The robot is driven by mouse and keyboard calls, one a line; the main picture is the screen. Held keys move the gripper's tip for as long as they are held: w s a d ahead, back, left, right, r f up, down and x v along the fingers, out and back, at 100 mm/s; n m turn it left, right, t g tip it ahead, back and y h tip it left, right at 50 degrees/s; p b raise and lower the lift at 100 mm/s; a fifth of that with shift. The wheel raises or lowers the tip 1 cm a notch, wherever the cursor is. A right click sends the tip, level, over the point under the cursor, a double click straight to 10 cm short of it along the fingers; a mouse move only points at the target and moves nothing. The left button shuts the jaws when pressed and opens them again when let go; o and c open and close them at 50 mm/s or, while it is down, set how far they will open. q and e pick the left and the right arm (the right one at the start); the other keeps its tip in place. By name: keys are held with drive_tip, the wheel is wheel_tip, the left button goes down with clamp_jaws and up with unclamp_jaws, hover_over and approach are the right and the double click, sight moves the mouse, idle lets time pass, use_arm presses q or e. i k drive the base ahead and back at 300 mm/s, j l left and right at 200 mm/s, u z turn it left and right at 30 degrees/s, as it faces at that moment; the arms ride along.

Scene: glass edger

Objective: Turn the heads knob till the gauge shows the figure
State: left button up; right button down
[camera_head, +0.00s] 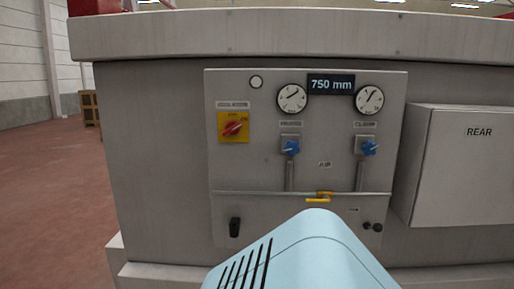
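A grey control panel (258,170) is on the front of the machine. Two blue knobs sit on it, a left one (290,147) and a right one (369,148). A dark display (331,85) between the gauges reads 750 mm. Neither of my grippers is in view.
A red rotary switch (232,128) sits on a yellow plate at the panel's left. A yellow lever (319,197) is on the pipe below the knobs. A box marked REAR (465,170) juts out at the right.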

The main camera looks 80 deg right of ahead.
sight(291, 147)
drive_tip(key=k+l+z, duration=0.1)
drive_tip(key=z, duration=0.3)
drive_tip(key=l+z, duration=0.2)
drive_tip(key=z, duration=0.15)
drive_tip(key=k+l+z, duration=0.1)
drive_tip(key=z, duration=0.3)
drive_tip(key=l+z, duration=0.3)
drive_tip(key=l, duration=0.15)
drive_tip(key=l+z, duration=0.3)
drive_tip(key=l, duration=0.2)
drive_tip(key=l+z, duration=0.1)
drive_tip(key=l, duration=0.5)
drive_tip(key=i+l, duration=0.15)
drive_tip(key=l, duration=0.4)
drive_tip(key=i+l+z, duration=0.15)
drive_tip(key=l, duration=0.45)
drive_tip(key=k, duration=0.05)
